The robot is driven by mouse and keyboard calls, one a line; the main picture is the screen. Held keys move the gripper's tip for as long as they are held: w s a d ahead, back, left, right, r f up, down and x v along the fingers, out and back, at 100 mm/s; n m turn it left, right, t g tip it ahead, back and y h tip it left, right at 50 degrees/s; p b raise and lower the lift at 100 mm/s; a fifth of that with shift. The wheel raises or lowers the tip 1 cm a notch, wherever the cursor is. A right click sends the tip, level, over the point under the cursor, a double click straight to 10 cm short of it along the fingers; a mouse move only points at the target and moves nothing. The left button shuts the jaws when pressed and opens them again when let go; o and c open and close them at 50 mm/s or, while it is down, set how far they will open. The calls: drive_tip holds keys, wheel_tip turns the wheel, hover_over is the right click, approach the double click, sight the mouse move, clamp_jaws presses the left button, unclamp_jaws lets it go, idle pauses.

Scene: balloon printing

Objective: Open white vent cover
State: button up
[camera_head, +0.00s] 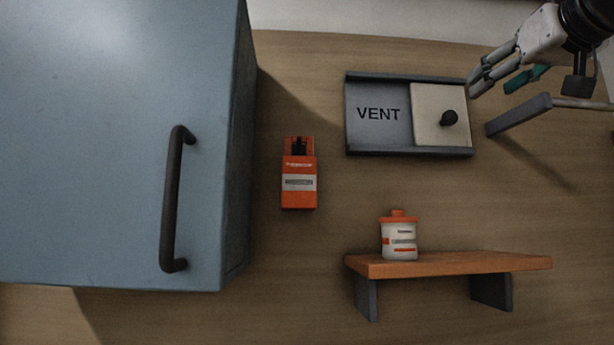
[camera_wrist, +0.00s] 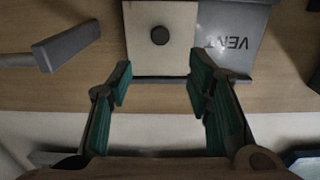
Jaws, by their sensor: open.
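The white vent cover (camera_head: 427,104) is a pale square panel with a dark round knob (camera_head: 449,118). It covers the right part of a grey frame marked VENT (camera_head: 378,113) on the wooden wall. In the wrist view the cover (camera_wrist: 170,18) and knob (camera_wrist: 160,35) are upside down, with the grey plate (camera_wrist: 228,35) to the right. My gripper (camera_head: 483,84) is at the upper right in the head view, beside the cover's right edge in the picture. In the wrist view its green-padded fingers (camera_wrist: 159,88) are spread apart with nothing between them. The knob is beyond the fingertips.
A grey handle-like bar (camera_head: 518,114) sticks out right of the vent. A blue cabinet (camera_head: 100,130) with a dark handle (camera_head: 174,200) fills the left. An orange box (camera_head: 299,184) is on the wall. A white and orange jar (camera_head: 399,240) stands on a wooden shelf (camera_head: 480,263) below.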

sight(452, 115)
drive_tip(key=w+p, duration=0.3)
drive_tip(key=w, duration=1)
drive_tip(key=shift+w, duration=0.3)
drive_tip(key=shift+c, duration=0.3)
